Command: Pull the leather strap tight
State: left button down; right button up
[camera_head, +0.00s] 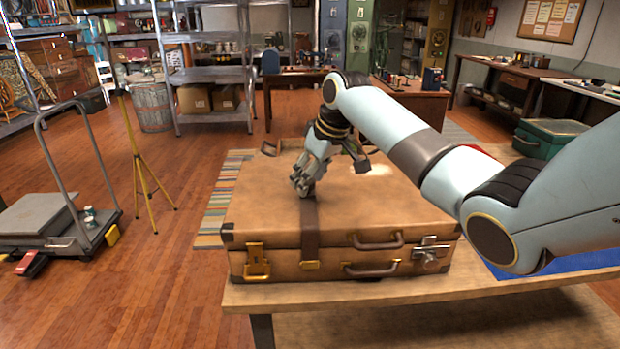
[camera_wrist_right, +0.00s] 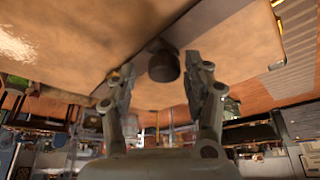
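A brown leather suitcase (camera_head: 265,205) lies closed on a wooden table. A dark leather strap (camera_head: 310,228) runs over the lid and down the front to a brass buckle (camera_head: 310,265). My right gripper (camera_head: 304,188) points down at the lid, over the strap's line, and hides the strap beyond it. In the right wrist view, its two fingers (camera_wrist_right: 158,68) stand apart, with a dark brown piece (camera_wrist_right: 164,66), apparently the strap, between and beyond the tips. I cannot tell whether they touch it. My left gripper is out of view.
The suitcase front has a brass latch (camera_head: 256,262) at left, handles (camera_head: 372,270) and a metal latch (camera_head: 430,254) at right. The table's front edge (camera_head: 400,291) is clear. A flat cart (camera_head: 45,215) and yellow tripod (camera_head: 138,160) stand on the floor at left.

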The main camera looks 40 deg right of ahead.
jog(key=shift+r, duration=0.1)
jog(key=a+v, duration=0.1)
jog(key=v, duration=1)
jog(key=shift+s+d+r, duration=0.2)
jog(key=shift+d+r, duration=0.1)
jog(key=shift+d, duration=0.2)
jog(key=shift+f, duration=0.1)
